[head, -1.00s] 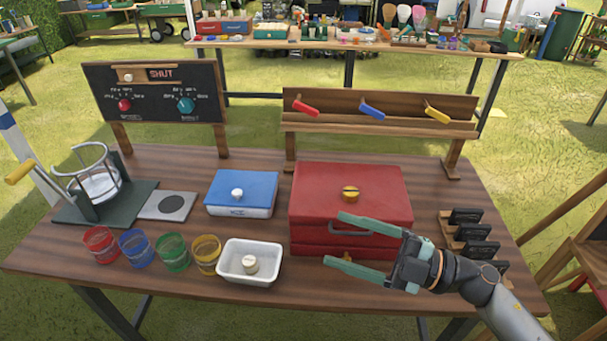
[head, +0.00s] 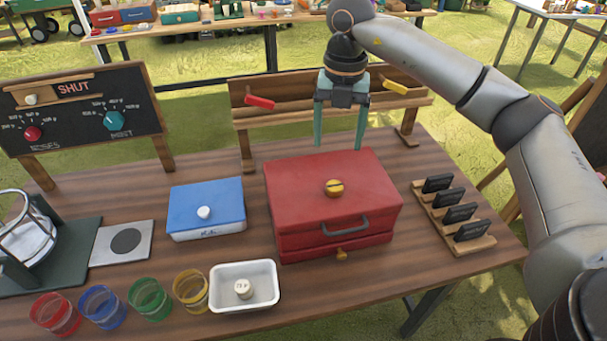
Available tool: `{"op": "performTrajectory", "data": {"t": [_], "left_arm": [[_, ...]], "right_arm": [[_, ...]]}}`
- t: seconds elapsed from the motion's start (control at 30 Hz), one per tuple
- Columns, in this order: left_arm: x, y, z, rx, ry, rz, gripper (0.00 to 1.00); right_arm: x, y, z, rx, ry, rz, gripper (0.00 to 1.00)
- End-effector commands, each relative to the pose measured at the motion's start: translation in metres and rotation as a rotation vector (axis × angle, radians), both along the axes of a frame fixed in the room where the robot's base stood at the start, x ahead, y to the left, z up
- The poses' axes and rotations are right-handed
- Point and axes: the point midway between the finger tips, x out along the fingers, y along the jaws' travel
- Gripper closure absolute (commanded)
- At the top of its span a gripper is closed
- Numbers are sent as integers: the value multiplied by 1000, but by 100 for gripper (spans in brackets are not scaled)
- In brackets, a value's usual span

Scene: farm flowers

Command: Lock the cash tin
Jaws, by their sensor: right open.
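A red tin (head: 300,187) stands on the wooden table, lid down, with a grey handle (head: 345,227) on its front. A round yellow knob (head: 334,188) with a dark slot across it sits on the lid. A small yellow piece (head: 342,254) shows low on the front. My right gripper (head: 339,146) is open and empty, fingers pointing down, over the tin's back edge in the picture. It looks apart from the knob; its exact height is hard to tell. My left gripper is not in view.
A blue tin (head: 225,218) with a white knob and a white tray (head: 261,301) stand left of the red tin. Behind is a rack (head: 242,120) with coloured handles. Black blocks (head: 457,215) stand right. A dark board (head: 140,93) reads SHUT.

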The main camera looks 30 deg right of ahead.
Motion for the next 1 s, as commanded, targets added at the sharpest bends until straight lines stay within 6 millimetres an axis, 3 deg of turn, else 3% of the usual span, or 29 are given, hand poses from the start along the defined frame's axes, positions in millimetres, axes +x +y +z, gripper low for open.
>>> {"op": "performTrajectory", "data": {"t": [0.17, 0.6, 0.8, 1.0], "left_arm": [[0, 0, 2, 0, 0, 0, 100], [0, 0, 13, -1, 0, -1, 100], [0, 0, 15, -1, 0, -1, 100], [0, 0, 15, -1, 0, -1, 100]], "right_arm": [[-1, -4, -14, -12, 5, -9, 21], [-1, -2, -99, -8, 4, -5, 21], [0, -2, -119, -7, 2, -5, 21], [0, -2, -124, -8, -1, -4, 21]]}}
